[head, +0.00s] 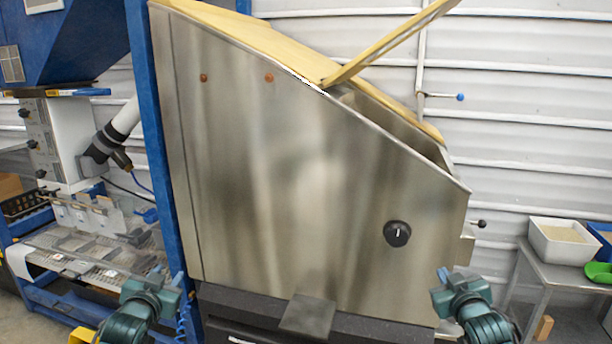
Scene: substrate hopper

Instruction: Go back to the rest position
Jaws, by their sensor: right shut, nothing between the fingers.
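My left gripper (158,278) shows at the lower left, in front of the blue post at the hopper's left side; whether its fingers are apart is too small to tell. My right gripper (446,284) is at the lower right, by the hopper's lower right corner. It is shut and holds nothing. The large steel hopper (300,170) stands between and beyond the two grippers. Its yellowish lid (390,45) is raised at an angle, and the opening (395,120) below it shows.
A black knob (397,233) is on the hopper's side panel. A blue post (155,130) runs up its left edge. At the right, a metal table (560,275) bears a white bin (562,243) and a green scoop (598,272). A blue-framed workbench (75,300) stands at the left.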

